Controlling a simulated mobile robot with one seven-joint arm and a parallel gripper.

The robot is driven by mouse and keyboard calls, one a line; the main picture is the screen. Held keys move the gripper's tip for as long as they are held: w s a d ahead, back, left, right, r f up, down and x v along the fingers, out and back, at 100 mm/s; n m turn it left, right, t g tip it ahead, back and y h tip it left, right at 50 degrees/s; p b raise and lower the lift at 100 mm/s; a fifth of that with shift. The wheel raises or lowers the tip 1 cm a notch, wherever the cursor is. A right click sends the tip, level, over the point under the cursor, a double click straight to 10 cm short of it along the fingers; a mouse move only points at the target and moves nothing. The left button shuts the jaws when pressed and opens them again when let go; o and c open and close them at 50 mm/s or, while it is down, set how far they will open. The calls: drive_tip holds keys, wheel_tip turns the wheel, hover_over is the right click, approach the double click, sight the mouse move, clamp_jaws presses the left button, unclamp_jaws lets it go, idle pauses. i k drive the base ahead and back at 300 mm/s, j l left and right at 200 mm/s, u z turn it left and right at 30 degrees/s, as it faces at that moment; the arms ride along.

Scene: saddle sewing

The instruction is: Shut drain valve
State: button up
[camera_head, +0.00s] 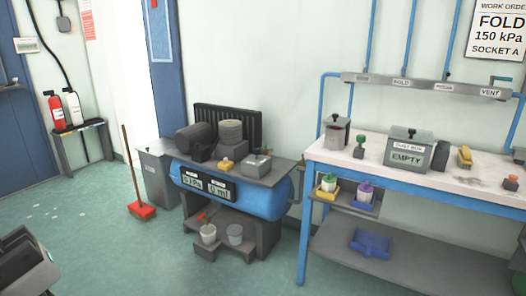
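A compressor with a blue tank (262,201) stands against the back wall, left of the workbench. Its front panel (206,186) carries two displays; one appears to read "0 ml". A small red handle (203,216) shows below the tank, above a pale cup (208,234), and seems to be the drain valve. It is too small to tell whether it is open or shut. A second, greyer cup (235,234) stands to its right on the low step.
A red broom (141,209) and grey bin (155,171) stand left of the compressor. The blue-legged workbench (470,186) is to the right. The green floor in front is mostly clear.

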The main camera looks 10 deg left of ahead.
sight(205, 213)
drive_tip(key=i+j+u, duration=0.1)
drive_tip(key=i+u, duration=0.25)
drive_tip(key=i+l+u, duration=0.1)
drive_tip(key=i+u, duration=0.25)
drive_tip(key=i, duration=0.2)
drive_tip(key=i+l+z, duration=0.1)
drive_tip(key=i+l, duration=0.15)
drive_tip(key=i+l+u, duration=0.4)
drive_tip(key=i+l, duration=0.3)
drive_tip(key=i+j+u, duration=0.1)
drive_tip(key=i+u, duration=0.85)
drive_tip(key=i+l+u, duration=0.1)
drive_tip(key=i+l, duration=0.15)
drive_tip(key=l, duration=0.4)
